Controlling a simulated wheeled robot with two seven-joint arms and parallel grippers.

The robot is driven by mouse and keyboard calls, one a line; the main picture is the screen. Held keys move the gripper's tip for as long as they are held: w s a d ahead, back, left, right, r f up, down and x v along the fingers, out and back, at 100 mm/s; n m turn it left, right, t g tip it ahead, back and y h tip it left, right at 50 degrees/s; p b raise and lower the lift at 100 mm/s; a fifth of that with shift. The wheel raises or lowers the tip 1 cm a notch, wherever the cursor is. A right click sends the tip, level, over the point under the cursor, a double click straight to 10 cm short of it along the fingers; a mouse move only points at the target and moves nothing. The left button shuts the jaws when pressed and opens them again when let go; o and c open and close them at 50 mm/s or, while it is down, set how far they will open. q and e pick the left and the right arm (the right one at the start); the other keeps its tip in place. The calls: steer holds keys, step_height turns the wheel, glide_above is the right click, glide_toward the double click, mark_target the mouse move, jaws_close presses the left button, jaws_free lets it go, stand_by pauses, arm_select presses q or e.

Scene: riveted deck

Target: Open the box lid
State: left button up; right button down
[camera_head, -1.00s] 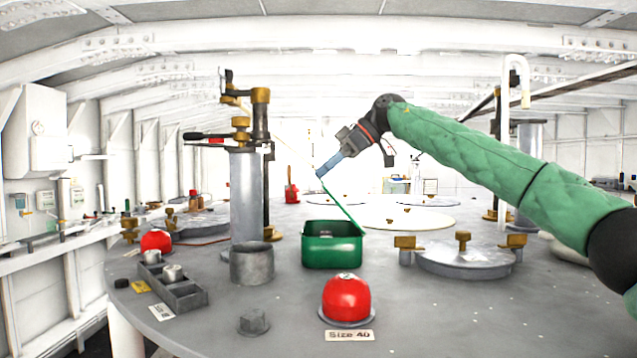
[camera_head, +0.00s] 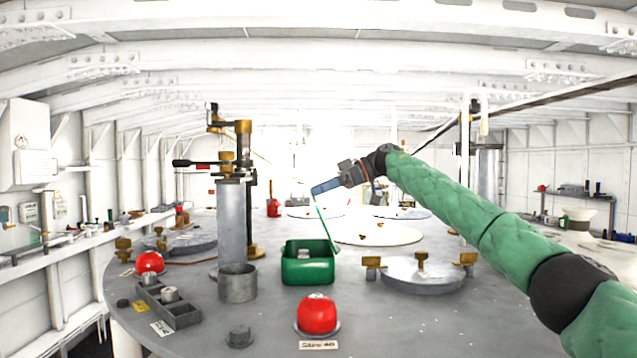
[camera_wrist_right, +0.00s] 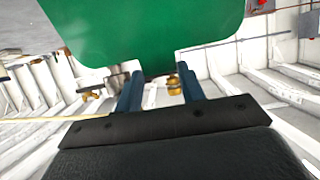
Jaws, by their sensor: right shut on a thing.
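The green box (camera_head: 308,270) stands on the grey round deck plate in the head view, with something pale inside it. Its thin green lid (camera_head: 326,226) is raised steeply, seen almost edge-on, with its lower end at the box's right rear. My right gripper (camera_head: 315,192) is at the lid's upper edge, shut on it. In the right wrist view the lid (camera_wrist_right: 150,30) shows as a broad green panel, its edge between the two blue fingers (camera_wrist_right: 155,80). My left gripper is not in view.
A red dome (camera_head: 317,314) sits in front of the box. A grey cup (camera_head: 238,283) and a tall metal column (camera_head: 231,220) stand to its left. A round hatch with brass knobs (camera_head: 424,275) lies to its right.

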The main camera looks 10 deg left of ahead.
steer(key=shift+y, duration=0.7)
steer(key=d, duration=0.1)
steer(key=w+d, duration=0.1)
steer(key=d, duration=0.2)
steer(key=shift+w+d, duration=0.3)
steer(key=shift+d, duration=0.1)
steer(key=shift+f, duration=0.15)
